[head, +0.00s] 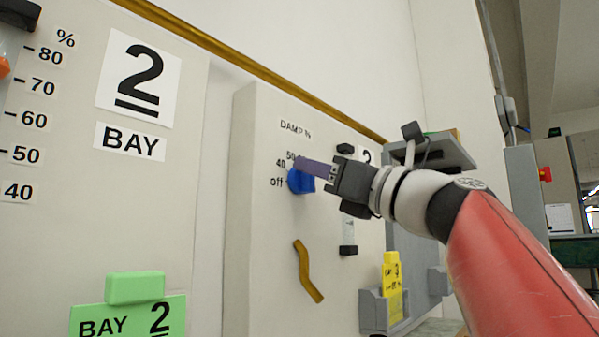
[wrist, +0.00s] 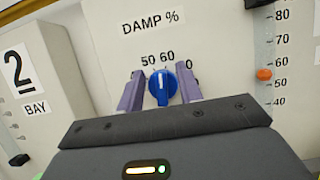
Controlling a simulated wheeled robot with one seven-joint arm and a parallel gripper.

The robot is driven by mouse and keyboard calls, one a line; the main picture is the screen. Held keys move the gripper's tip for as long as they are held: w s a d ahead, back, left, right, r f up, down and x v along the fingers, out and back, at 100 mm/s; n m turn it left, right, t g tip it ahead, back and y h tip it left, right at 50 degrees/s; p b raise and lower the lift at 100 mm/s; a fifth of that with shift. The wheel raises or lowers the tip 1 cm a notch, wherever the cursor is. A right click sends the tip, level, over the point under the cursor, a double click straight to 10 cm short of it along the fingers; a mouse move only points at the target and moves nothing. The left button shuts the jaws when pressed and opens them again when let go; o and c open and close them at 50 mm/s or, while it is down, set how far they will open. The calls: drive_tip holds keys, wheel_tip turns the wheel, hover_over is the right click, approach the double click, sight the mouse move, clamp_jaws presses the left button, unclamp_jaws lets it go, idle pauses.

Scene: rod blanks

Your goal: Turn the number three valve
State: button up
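A blue knob (wrist: 162,88) sits on the front of a pale cabinet under a "DAMP %" label (wrist: 152,22). Its white pointer line points up, roughly between the 50 and 60 marks. My gripper (wrist: 160,80) has its two purple fingers apart, one on each side of the knob, with no clear squeeze on it. In the head view the knob (head: 299,181) is partly covered by my gripper (head: 312,170), which reaches in from the right. The number sign (head: 366,156) on this cabinet is mostly hidden by my gripper, so I cannot read it surely.
A cabinet marked "2 BAY" (head: 133,142) stands at left, with a green tag (head: 130,312). Below the knob are a bent brown handle (head: 308,271) and a yellow tag (head: 391,285) in a grey holder. A gauge with an orange marker (wrist: 264,74) is right of the knob.

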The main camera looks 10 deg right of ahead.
clamp_jaws()
drive_tip(key=shift+n, duration=0.4)
drive_tip(key=n+g+y+p, duration=0.1)
drive_tip(key=n+g, duration=0.1)
drive_tip(key=n, duration=0.2)
drive_tip(key=n+g+y+p, duration=0.1)
drive_tip(key=n, duration=0.3)
drive_tip(key=n+g+y+p, duration=0.1)
drive_tip(key=n+g, duration=0.1)
drive_tip(key=n, duration=0.2)
drive_tip(key=shift+s+a+n+g+y, duration=0.2)
drive_tip(key=shift+a+n+g+y, duration=0.05)
drive_tip(key=shift+n+g+y, duration=0.05)
drive_tip(key=n+g, duration=0.1)
drive_tip(key=n, duration=0.2)
drive_tip(key=n+g, duration=0.1)
drive_tip(key=n, duration=0.3)
drive_tip(key=shift+s+a+f+g+h, duration=0.2)
drive_tip(key=shift+g+h, duration=0.1)
drive_tip(key=shift+h, duration=0.1)
drive_tip(key=n, duration=0.1)
drive_tip(key=n+h, duration=0.1)
drive_tip(key=n, duration=0.1)
drive_tip(key=n+h, duration=0.1)
drive_tip(key=n, duration=0.1)
drive_tip(key=shift+f+g, duration=0.25)
drive_tip(key=shift+g, duration=0.15)
